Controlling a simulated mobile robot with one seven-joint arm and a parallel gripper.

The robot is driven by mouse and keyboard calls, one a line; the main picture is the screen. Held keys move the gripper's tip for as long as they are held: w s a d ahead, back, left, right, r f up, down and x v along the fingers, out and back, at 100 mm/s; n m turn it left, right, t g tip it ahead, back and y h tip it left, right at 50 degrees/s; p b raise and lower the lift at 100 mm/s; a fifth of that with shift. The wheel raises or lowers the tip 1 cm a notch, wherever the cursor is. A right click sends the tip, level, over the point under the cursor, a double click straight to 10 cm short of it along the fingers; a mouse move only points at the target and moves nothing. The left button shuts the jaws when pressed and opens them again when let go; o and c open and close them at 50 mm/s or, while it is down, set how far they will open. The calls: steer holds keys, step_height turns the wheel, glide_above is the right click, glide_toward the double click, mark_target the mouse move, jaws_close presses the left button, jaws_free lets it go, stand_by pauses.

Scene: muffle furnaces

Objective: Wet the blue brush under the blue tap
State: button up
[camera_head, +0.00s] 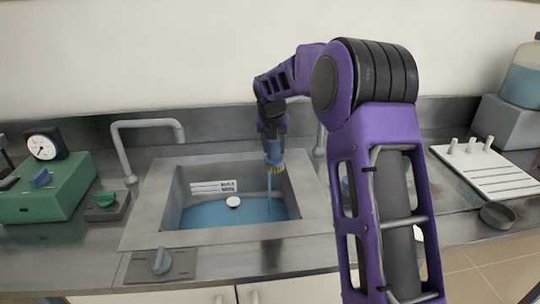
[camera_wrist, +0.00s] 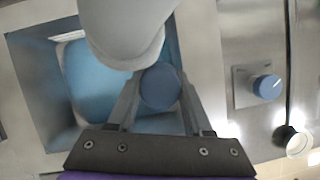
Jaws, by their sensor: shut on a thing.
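My gripper (camera_head: 271,132) is shut on the blue brush (camera_head: 273,151) and holds it above the sink, pale bristles down. In the wrist view the round blue end of the brush (camera_wrist: 161,88) sits between the fingers. The grey spout of the blue tap (camera_wrist: 128,35) arches close beside it; I cannot tell whether they touch. A thin blue stream of water (camera_head: 269,194) falls below the bristles into the basin. The blue tap's knob (camera_wrist: 267,87) shows at the right in the wrist view. In the head view my arm hides most of this tap.
The sink (camera_head: 150,215) holds blue water and a white round piece (camera_head: 233,202). A second tap (camera_head: 121,150) with a green knob (camera_head: 105,198) stands left. A grey knob (camera_head: 162,261) is in front. A green device (camera_head: 45,190) is far left; a white pegged rack (camera_head: 490,172) and dark dish (camera_head: 496,215) are right.

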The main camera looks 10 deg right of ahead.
steer(key=s+d, duration=0.3)
steer(key=s, duration=0.2)
steer(key=shift+s+d+b, duration=0.15)
steer(key=shift+b, duration=0.2)
stand_by(1.1)
steer(key=s+d+r+p, duration=0.2)
steer(key=s+r+p, duration=0.2)
steer(key=shift+d, duration=0.35)
steer(key=shift+s, duration=0.15)
stand_by(0.6)
